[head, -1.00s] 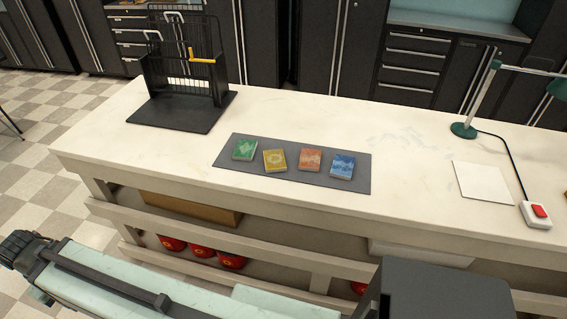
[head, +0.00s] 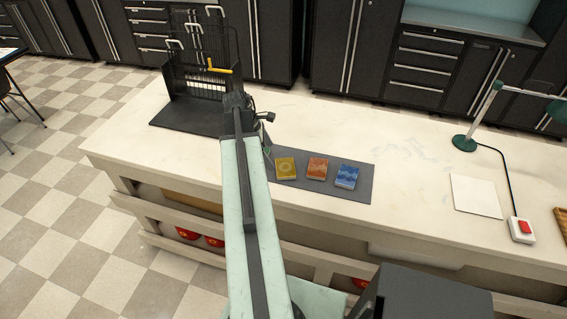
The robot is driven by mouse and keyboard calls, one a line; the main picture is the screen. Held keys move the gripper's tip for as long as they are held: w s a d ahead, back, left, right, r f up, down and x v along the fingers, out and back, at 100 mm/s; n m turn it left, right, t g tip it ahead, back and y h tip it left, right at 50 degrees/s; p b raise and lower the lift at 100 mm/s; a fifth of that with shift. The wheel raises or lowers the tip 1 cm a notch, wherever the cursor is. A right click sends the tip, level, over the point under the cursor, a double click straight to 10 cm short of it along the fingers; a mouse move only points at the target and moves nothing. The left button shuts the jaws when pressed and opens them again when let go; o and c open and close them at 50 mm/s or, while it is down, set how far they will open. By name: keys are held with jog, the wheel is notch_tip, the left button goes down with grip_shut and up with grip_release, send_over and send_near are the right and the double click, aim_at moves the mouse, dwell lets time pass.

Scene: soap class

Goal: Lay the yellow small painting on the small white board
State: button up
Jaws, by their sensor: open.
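The yellow small painting (head: 285,168) lies flat on a dark grey mat (head: 330,189) on the white workbench. An orange-red painting (head: 317,168) and a blue one (head: 347,176) lie to its right. A green painting (head: 268,154) is mostly hidden behind my arm. The small white board (head: 475,196) lies flat and bare toward the right of the bench. My gripper (head: 262,120) is open above the bench, beyond and to the left of the yellow painting; its fingertips are small and hard to make out.
A black wire rack (head: 200,75) with a yellow handle stands at the back left, close to my gripper. A green lamp (head: 465,142) and a red-button switch (head: 522,229) stand near the white board. The bench between mat and board is clear.

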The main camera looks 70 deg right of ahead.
aim_at(285, 167)
jog(key=s+f+b, duration=0.1)
jog(key=s+d+f+b, duration=0.1)
jog(key=shift+s+d+f+b, duration=0.1)
jog(key=shift+s+b, duration=0.25)
jog(key=b+x, duration=0.4)
jog(key=x, duration=0.1)
jog(key=shift+s+f+b, duration=0.1)
jog(key=shift+s+b, duration=0.1)
jog(key=shift+b, duration=0.2)
jog(key=c, duration=1.2)
jog(key=shift+r+p, duration=0.7)
notch_tip(285, 167, up, 3)
jog(key=p, duration=0.3)
jog(key=w+a, duration=0.2)
jog(key=a, duration=0.2)
jog(key=w+a, duration=0.3)
jog(key=a, duration=0.2)
jog(key=w+a+r+p, duration=0.1)
jog(key=w+a, duration=0.2)
jog(key=a, duration=0.1)
jog(key=shift+w+a, duration=0.25)
jog(key=shift+a, duration=0.1)
